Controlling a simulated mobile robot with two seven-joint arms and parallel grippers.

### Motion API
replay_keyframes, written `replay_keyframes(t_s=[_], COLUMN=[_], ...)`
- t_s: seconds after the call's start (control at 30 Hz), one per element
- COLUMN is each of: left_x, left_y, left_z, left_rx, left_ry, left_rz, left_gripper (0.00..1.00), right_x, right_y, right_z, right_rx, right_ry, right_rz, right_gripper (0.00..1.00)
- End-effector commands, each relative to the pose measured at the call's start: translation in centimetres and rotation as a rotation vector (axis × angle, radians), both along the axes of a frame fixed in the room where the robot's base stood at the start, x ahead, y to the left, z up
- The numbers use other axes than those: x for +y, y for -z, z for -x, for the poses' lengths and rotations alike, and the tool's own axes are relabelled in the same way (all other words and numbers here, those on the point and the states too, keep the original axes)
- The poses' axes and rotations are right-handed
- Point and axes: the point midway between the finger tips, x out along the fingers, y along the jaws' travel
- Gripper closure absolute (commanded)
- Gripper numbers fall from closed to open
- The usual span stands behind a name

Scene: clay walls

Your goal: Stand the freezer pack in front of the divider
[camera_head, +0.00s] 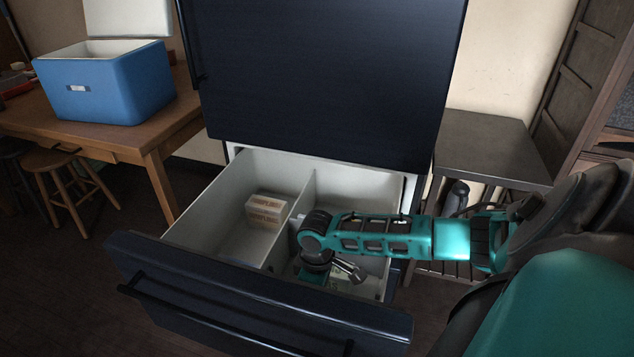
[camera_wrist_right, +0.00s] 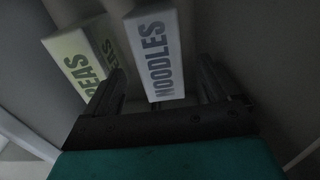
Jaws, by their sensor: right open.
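The grey-white divider (camera_head: 306,195) splits the open freezer drawer into left and right compartments. My right gripper (camera_wrist_right: 163,82) is down in the right compartment, its jaws open; in the head view my own arm hides its fingers. In the right wrist view a white pack marked NOODLES (camera_wrist_right: 156,52) is between the fingers, not visibly clamped. A pale green-and-white pack marked PEAS (camera_wrist_right: 84,62) is beside it, left of the fingers. I cannot tell which pack is the freezer pack. My left gripper is not in view.
Pale packs with orange print (camera_head: 267,209) are in the left compartment. The dark drawer front (camera_head: 200,290) with its handle stands nearest me. A blue cooler (camera_head: 105,85) is on the wooden table (camera_head: 150,133) at left. A dark side table (camera_head: 487,145) stands right.

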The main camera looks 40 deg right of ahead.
Motion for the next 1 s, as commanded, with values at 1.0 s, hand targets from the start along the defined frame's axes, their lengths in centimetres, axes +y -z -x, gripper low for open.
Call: replay_keyframes(t_s=[1.0], left_x=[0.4], left_y=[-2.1], left_z=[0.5], left_rx=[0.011], left_ry=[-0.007], left_rz=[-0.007], left_gripper=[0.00], right_x=[0.0], right_y=[-8.0], right_z=[0.0], right_rx=[0.000], right_ry=[0.001], right_rz=[0.000], right_gripper=[0.10])
